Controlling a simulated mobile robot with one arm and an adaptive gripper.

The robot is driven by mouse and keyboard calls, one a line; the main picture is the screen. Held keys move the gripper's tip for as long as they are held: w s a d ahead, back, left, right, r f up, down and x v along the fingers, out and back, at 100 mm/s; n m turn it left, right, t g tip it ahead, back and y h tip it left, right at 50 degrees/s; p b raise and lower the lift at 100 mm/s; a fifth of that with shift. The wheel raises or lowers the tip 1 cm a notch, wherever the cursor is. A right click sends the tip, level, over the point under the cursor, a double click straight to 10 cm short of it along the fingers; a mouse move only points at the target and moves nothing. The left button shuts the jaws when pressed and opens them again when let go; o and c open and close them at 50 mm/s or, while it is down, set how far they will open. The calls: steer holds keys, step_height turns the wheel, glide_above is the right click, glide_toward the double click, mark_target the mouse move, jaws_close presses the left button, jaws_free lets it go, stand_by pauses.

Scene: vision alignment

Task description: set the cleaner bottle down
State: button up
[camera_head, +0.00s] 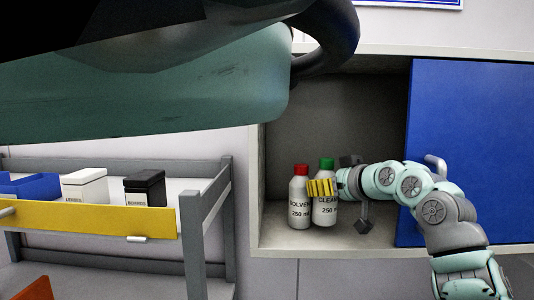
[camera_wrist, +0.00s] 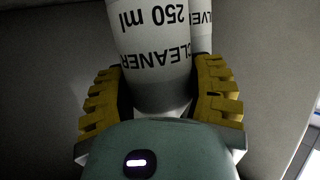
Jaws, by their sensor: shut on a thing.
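The cleaner bottle (camera_head: 325,212) is white with a green cap and stands upright inside the open cabinet. My gripper (camera_head: 320,188) has its yellow fingers around the bottle's upper part. In the wrist view the cleaner bottle (camera_wrist: 150,45) sits between the two yellow fingers of my gripper (camera_wrist: 160,75), its label upside down. The red-capped solvent bottle (camera_head: 299,213) is close on its left in the head view. The solvent bottle also shows behind it in the wrist view (camera_wrist: 202,25). Whether the cleaner bottle's base touches the cabinet floor is hard to tell.
The cabinet (camera_head: 285,240) has a blue sliding door (camera_head: 470,110) on the right. A grey cart (camera_head: 218,195) with a yellow front panel stands left, holding a white box (camera_head: 85,187), a black-lidded box (camera_head: 145,190) and a blue bin (camera_head: 35,188). Cabinet floor shows bare in front of the bottles.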

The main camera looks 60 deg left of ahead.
steer(key=shift+f+p, duration=0.75)
steer(key=shift+p, duration=0.05)
steer(key=shift+f, duration=0.1)
steer(key=shift+f, duration=0.15)
steer(key=o, duration=1.3)
